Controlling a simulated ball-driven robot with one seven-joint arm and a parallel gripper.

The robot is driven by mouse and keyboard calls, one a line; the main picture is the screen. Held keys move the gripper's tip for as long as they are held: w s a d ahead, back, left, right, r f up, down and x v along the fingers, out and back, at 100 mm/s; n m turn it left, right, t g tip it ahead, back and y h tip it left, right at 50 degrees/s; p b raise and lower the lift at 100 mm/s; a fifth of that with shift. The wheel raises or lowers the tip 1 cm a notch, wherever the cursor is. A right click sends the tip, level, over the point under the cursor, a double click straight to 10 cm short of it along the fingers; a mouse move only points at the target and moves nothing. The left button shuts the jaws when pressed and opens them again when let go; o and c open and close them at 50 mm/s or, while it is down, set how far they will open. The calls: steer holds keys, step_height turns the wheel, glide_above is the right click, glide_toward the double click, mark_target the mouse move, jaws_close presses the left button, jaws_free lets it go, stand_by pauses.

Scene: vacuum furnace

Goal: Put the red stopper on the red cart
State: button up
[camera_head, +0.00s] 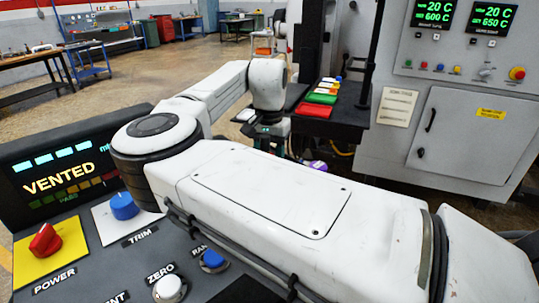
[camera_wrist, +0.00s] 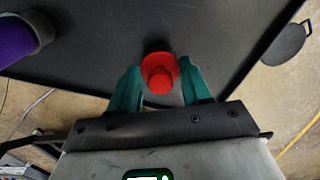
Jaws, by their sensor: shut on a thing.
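The red stopper (camera_wrist: 160,74), with a round flange and a narrower knob, is between the green fingers of my gripper (camera_wrist: 160,80) in the wrist view. The gripper is shut on it. Beneath it is a dark flat surface (camera_wrist: 95,62) with a raised edge. In the head view my gripper (camera_head: 276,146) shows only partly, low behind my forearm, and the stopper is hidden. No cart is clearly red; a small orange-framed cart (camera_head: 262,50) stands far back.
A purple cylinder (camera_wrist: 14,40) lies left of my gripper in the wrist view. A black shelf with coloured blocks (camera_head: 322,98) stands by the grey furnace cabinet (camera_head: 460,135). A control panel (camera_head: 120,235) is in front.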

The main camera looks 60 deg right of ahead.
steer(key=o, duration=1.2)
steer(key=shift+c, duration=0.2)
step_height(320, 180, up, 12)
steer(key=b, duration=0.1)
steer(key=shift+r, duration=0.1)
